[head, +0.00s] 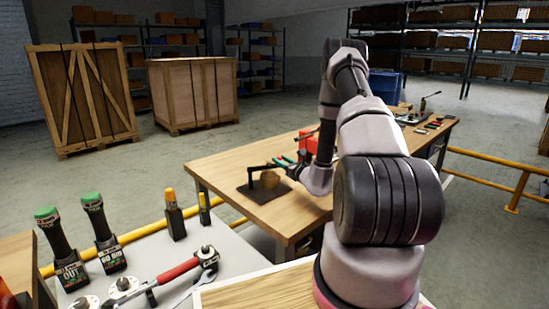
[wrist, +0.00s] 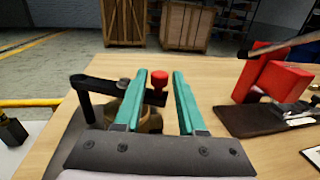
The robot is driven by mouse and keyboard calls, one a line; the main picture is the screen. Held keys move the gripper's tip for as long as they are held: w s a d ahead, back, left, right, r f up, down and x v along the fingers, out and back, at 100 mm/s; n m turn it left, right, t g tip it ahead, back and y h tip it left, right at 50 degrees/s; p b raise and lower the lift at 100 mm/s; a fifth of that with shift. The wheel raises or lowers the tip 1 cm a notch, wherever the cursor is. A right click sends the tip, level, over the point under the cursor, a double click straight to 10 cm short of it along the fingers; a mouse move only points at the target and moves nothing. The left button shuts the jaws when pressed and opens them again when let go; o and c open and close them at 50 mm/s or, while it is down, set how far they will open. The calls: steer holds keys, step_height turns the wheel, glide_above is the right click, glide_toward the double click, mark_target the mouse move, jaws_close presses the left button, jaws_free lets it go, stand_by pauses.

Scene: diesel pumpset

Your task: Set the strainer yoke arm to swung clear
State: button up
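The strainer sits on a dark plate on the wooden table. Its brass-coloured body (head: 269,180) shows in the head view and is partly hidden behind my fingers in the wrist view. The black yoke arm (wrist: 98,84) lies across the top of the strainer, with a bent leg at the left and a red knob (wrist: 159,79) towards its right end. It also shows in the head view (head: 257,168). My gripper (wrist: 158,78) has two teal fingers, open, one on each side of the red knob in the picture, with small gaps showing. I cannot tell whether they touch the arm.
A red block-shaped device (wrist: 272,80) stands on a dark base to the right on the same table. Hand tools lie towards the table's far end. Wooden crates (head: 195,92) stand on the floor behind. A yellow rail (head: 500,172) runs beyond the table at right.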

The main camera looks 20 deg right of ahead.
steer(key=shift+x, duration=2.4)
jaws_close()
